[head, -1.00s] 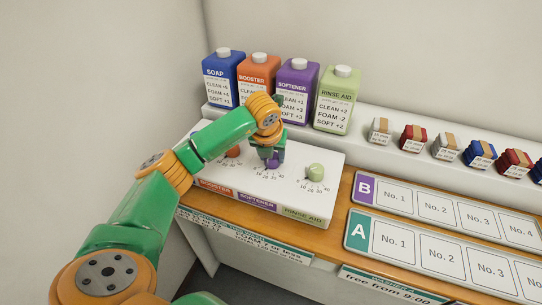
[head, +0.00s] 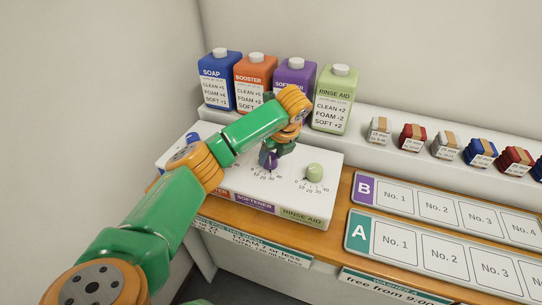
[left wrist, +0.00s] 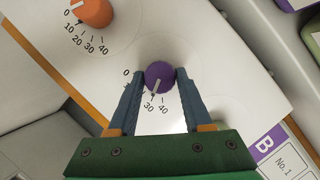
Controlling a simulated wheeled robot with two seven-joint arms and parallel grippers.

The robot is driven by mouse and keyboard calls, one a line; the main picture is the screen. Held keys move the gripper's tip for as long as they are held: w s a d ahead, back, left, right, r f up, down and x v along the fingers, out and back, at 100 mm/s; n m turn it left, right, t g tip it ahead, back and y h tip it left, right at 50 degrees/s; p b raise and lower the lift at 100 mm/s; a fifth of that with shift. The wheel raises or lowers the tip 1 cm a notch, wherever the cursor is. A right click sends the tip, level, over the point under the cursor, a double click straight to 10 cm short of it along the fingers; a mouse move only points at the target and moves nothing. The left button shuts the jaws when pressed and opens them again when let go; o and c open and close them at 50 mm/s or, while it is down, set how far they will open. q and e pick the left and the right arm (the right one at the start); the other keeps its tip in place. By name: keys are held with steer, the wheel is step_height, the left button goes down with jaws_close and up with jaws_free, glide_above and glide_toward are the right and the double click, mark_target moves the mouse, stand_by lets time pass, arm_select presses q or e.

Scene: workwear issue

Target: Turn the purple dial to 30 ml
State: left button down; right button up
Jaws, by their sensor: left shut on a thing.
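The 0, 30 and 40 marks show; the 10 and 20 marks are mostly hidden by the left finger. My right gripper is in neither view.
The orange dial (left wrist: 94,11) points near 0. The green dial (head: 314,172) stands to the right of the purple one. Several bottles, such as the green rinse aid (head: 335,100), stand behind the panel (head: 320,198). Trays A and B lie to the right.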

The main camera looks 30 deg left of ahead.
mark_target(271, 156)
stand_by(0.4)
arm_select(q)
steer(key=shift+c, duration=1.6)
jaws_free()
steer(key=shift+a, duration=0.1)
steer(key=shift+r, duration=0.25)
steer(key=b+v, duration=0.1)
steer(key=v, duration=0.2)
steer(key=shift+d+r, duration=0.2)
steer(key=shift+r, duration=0.05)
steer(key=p+v, duration=0.1)
steer(key=v, duration=0.2)
